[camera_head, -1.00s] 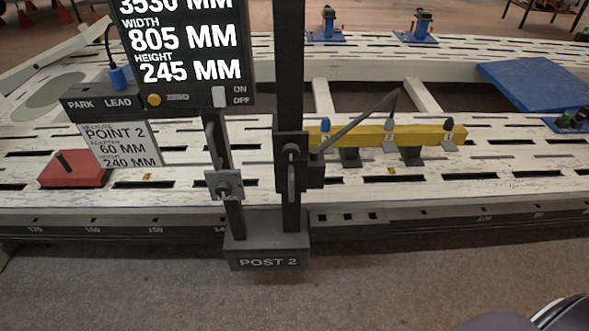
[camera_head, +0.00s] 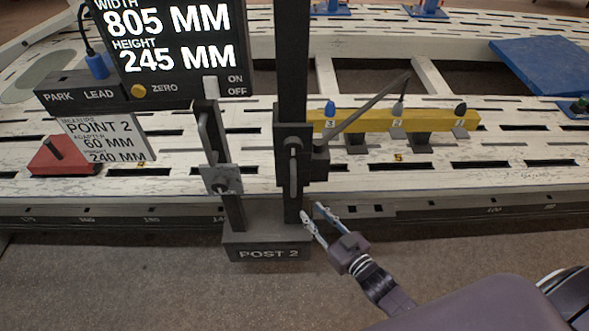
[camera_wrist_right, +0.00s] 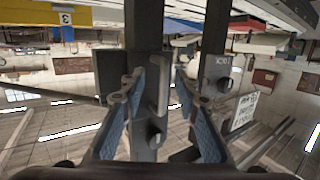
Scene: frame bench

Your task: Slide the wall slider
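A dark slider carriage (camera_head: 282,155) with a vertical bar handle sits on the taller black upright of the post marked POST 2 (camera_head: 240,240). In the right wrist view, the handle (camera_wrist_right: 158,85) appears between my finger pads. My right gripper (camera_head: 312,209) is open and empty, in front of the post's lower part, below the carriage in the head view. Its two fingers also show in the right wrist view (camera_wrist_right: 158,80), spread apart. I cannot tell any contact with the handle. My left gripper is not in view.
A slimmer upright with a small plate (camera_head: 216,178) stands left of the slider. A display box (camera_head: 175,40) rises above it. A slanted rod runs from the carriage toward a yellow bar (camera_head: 375,122). A red block (camera_head: 65,160) lies left on the slotted bench (camera_head: 160,180).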

